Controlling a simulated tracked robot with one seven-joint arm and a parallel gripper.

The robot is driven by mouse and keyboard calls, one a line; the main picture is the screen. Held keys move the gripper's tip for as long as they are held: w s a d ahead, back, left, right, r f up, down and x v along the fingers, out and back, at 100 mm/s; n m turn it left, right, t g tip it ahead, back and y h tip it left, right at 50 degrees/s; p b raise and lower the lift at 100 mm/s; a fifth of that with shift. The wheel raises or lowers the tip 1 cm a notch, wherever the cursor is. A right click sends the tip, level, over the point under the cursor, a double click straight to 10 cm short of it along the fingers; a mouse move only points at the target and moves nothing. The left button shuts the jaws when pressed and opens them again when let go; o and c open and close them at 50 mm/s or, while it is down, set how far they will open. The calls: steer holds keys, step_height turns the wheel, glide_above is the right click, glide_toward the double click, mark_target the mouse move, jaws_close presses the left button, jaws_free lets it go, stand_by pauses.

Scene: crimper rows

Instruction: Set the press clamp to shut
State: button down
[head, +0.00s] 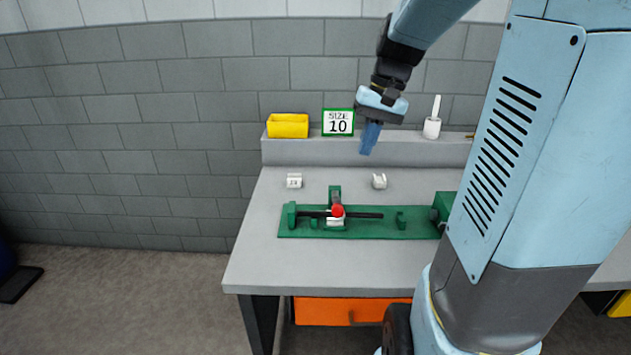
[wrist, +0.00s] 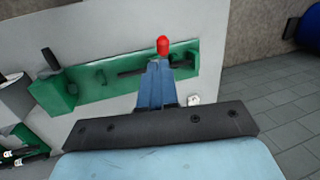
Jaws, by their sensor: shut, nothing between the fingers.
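The green press fixture (head: 385,231) lies on the grey bench and also shows in the wrist view (wrist: 112,88). It has a long green base, several green posts and a dark horizontal rod (head: 365,215). A red knob (head: 337,211) sits over the left half, above a small white piece (head: 335,222); the knob also shows in the wrist view (wrist: 163,46). I cannot tell the clamp's exact position. My gripper (head: 367,151) is shut and empty, high above the bench behind the fixture. In the wrist view my blue fingers (wrist: 156,66) hide part of the fixture.
Two small white blocks, one left (head: 294,181) and one right (head: 379,181), lie behind the fixture. A yellow bin (head: 288,126), a "SIZE 10" sign (head: 338,122) and a white holder (head: 432,127) stand on the back ledge. The bench front is clear.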

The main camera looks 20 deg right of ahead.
mark_target(340, 205)
steer(key=w+d+f+m+g+y, duration=0.1)
steer(key=w+d+f+g+y, duration=0.15)
steer(key=w+d+f, duration=0.35)
steer(key=shift+t+y, duration=0.35)
steer(key=shift+t, duration=0.1)
steer(key=x, duration=0.8)
steer(key=a+x, duration=0.1)
steer(key=x, duration=0.4)
steer(key=shift+w+r, duration=0.3)
steer(key=shift+w, duration=0.05)
